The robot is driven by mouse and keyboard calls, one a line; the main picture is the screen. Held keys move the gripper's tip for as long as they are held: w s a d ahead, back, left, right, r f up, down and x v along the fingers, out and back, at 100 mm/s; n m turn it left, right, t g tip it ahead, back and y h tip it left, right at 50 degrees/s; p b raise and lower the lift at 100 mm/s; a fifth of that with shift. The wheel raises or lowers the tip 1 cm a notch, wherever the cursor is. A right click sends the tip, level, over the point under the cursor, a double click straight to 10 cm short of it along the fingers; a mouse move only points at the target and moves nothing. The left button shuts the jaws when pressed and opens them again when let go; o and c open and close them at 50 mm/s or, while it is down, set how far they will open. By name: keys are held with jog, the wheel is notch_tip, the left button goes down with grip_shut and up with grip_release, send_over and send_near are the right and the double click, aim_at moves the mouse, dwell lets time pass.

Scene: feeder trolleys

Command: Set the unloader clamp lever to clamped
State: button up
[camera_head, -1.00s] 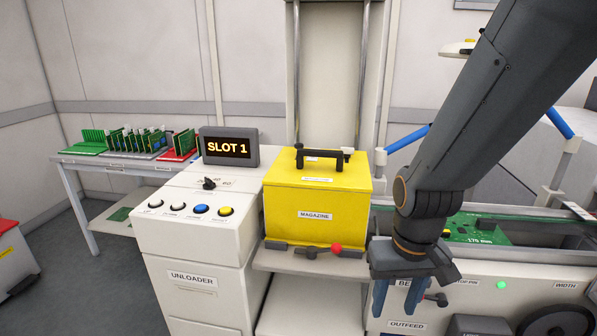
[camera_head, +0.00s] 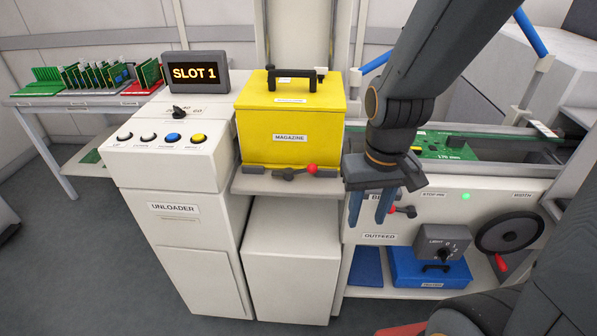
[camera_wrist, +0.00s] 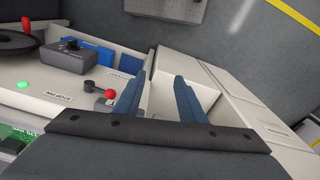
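The unloader clamp lever (camera_head: 293,173) is a dark bar with a red ball (camera_head: 311,168) at its right end. It sits on the front edge of the shelf under the yellow magazine (camera_head: 289,140), and the ball points right. My gripper (camera_head: 370,222) is to the right of the ball and apart from it, with blue fingers pointing down in front of the outfeed panel. In the wrist view my gripper (camera_wrist: 158,90) is open and empty. I cannot make out the clamp lever in the wrist view.
Another lever with a red ball (camera_head: 410,211) is on the outfeed panel just right of my fingers; its ball also shows in the wrist view (camera_wrist: 110,94). Unloader buttons (camera_head: 172,138) are at left.

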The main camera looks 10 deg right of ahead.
jog(key=shift+w+a+r, duration=0.1)
jog(key=shift+w, duration=0.1)
jog(key=c, duration=0.4)
jog(key=shift+m+t+h, duration=0.4)
jog(key=shift+m+t, duration=0.1)
jog(key=shift+m, duration=0.4)
jog(key=w+a+r, duration=0.1)
jog(key=w, duration=0.1)
jog(key=w+a+r+p, duration=0.1)
jog(key=w, duration=0.2)
jog(key=w+r, duration=0.2)
jog(key=w, duration=0.1)
jog(key=shift+w+a, duration=0.15)
jog(key=shift+a, duration=0.25)
grip_shut()
jog(key=w+a+r+m+t+p, duration=0.1)
jog(key=w+a+r+m+t, duration=0.1)
jog(key=w+a+r, duration=0.3)
jog(key=w, duration=0.4)
jog(key=shift+w+a+r+m+h+p, duration=0.15)
jog(key=shift+w+a+m+h+p, duration=0.1)
jog(key=shift+a+m+h+p, duration=0.1)
